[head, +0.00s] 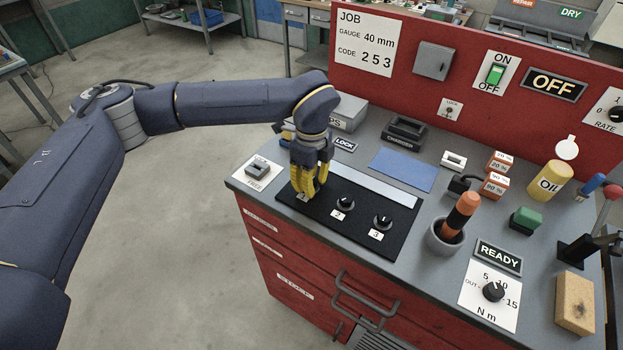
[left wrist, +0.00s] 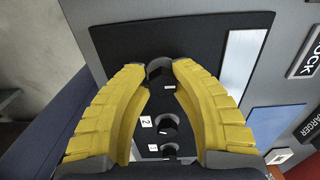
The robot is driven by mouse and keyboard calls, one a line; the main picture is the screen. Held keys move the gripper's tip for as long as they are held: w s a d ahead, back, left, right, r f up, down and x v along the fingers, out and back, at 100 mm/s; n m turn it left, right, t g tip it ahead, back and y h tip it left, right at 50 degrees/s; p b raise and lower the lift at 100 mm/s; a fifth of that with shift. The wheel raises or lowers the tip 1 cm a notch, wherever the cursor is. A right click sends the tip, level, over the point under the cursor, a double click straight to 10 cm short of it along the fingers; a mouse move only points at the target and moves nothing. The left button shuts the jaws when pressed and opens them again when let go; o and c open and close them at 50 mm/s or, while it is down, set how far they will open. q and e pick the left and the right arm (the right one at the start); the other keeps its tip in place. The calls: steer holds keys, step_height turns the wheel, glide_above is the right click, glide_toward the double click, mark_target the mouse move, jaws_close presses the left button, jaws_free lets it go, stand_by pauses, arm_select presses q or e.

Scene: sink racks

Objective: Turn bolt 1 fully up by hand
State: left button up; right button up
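Bolt 1 (left wrist: 160,72) is a dark round knob on the black panel (head: 278,202). In the left wrist view it sits between the yellow fingertips of my left gripper (left wrist: 161,66), which close in on both its sides. In the head view my left gripper (head: 308,190) points down over the panel's left end and hides bolt 1. Bolt 2 (head: 345,203) and bolt 3 (head: 382,222) stand in a row to the right, each with a white number label. My right gripper is not in view.
A cup with an orange-handled tool (head: 462,212) stands right of the panel. A small grey block on a white label (head: 258,166) lies to its left. Behind are a grey strip (head: 375,185), a blue mat (head: 403,169) and a dark charger (head: 404,131).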

arm_select(q)
steer(key=o, duration=0.5)
steer(key=shift+w+r, duration=0.1)
steer(key=shift+r, duration=0.1)
steer(key=shift+o, duration=0.2)
step_height(320, 180, up, 12)
steer(key=shift+d, duration=0.15)
stand_by(0.4)
